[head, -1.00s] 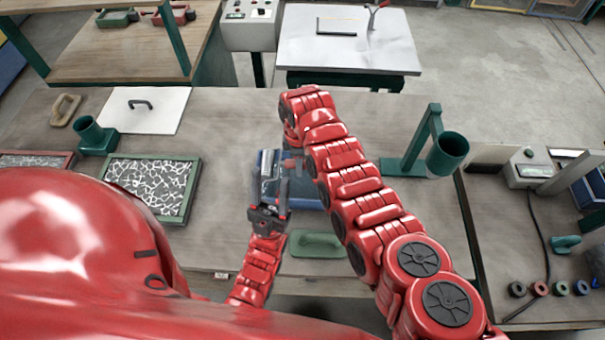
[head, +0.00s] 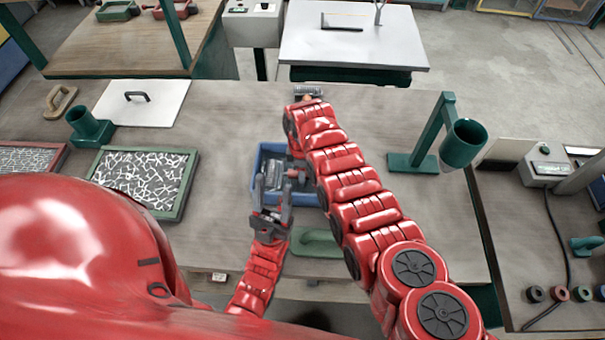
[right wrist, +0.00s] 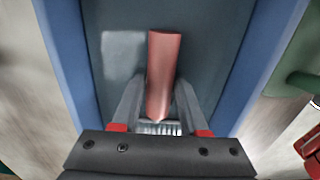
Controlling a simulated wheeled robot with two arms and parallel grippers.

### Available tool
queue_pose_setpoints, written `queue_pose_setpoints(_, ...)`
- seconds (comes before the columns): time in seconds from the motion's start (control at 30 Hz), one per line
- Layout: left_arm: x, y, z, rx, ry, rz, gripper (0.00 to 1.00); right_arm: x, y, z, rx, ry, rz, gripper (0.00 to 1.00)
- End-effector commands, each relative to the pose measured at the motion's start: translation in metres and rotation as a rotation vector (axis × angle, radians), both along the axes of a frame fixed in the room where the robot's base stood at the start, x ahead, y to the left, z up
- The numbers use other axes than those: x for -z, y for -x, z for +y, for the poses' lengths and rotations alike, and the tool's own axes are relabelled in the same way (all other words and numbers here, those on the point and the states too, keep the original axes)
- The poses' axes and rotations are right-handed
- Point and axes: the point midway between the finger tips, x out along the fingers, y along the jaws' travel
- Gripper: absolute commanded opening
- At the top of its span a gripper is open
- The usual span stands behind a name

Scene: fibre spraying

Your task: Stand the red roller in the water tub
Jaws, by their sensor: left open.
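The blue water tub (head: 258,170) stands on the bench in the middle of the head view, partly hidden by my right arm. Its blue wall (right wrist: 72,60) fills both sides of the right wrist view. My right gripper (right wrist: 160,88) is over the tub, its fingers close on both sides of the red handle of the red roller (right wrist: 164,65). A ribbed metal part shows between the fingers near the palm. How deep the roller sits is unclear. My left gripper (head: 272,188) is open at the tub's near left side, fingers pointing toward it; I see nothing in it.
A green float (head: 318,243) lies just in front of the tub. A ribbed metal piece (head: 308,90) shows behind my right wrist. A framed fibre panel (head: 148,180) lies left. A green stand with a cup (head: 463,145) is right.

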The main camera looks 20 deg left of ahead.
Motion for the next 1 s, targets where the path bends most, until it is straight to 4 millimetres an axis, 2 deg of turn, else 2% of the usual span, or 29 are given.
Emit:
queue_pose_setpoints(0.03, -0.001, 0.000, 0.000, 0.000, 0.000, -0.001, 0.50, 0.000, 0.000, 0.000, 0.000, 0.000, 0.000, 0.54)
queue_pose_setpoints(0.1, -0.001, 0.000, 0.000, 0.000, 0.000, 0.000, 0.50, 0.000, 0.000, 0.000, 0.000, 0.000, 0.000, 0.66)
queue_pose_setpoints(0.4, -0.001, 0.000, 0.000, 0.000, 0.000, -0.001, 0.50, -0.001, 0.000, 0.000, 0.000, 0.000, 0.001, 0.66)
queue_pose_setpoints(0.57, -0.011, 0.000, 0.000, 0.000, 0.000, -0.001, 0.50, -0.011, 0.000, 0.000, 0.000, 0.001, 0.001, 0.66)
queue_pose_setpoints(0.77, -0.039, 0.000, 0.000, 0.000, 0.000, -0.001, 0.50, -0.043, 0.000, 0.000, 0.000, 0.001, 0.001, 0.66)
queue_pose_setpoints(1.0, -0.080, 0.000, 0.000, 0.000, 0.000, -0.001, 0.50, -0.100, 0.000, 0.001, 0.001, -0.001, 0.000, 0.66)
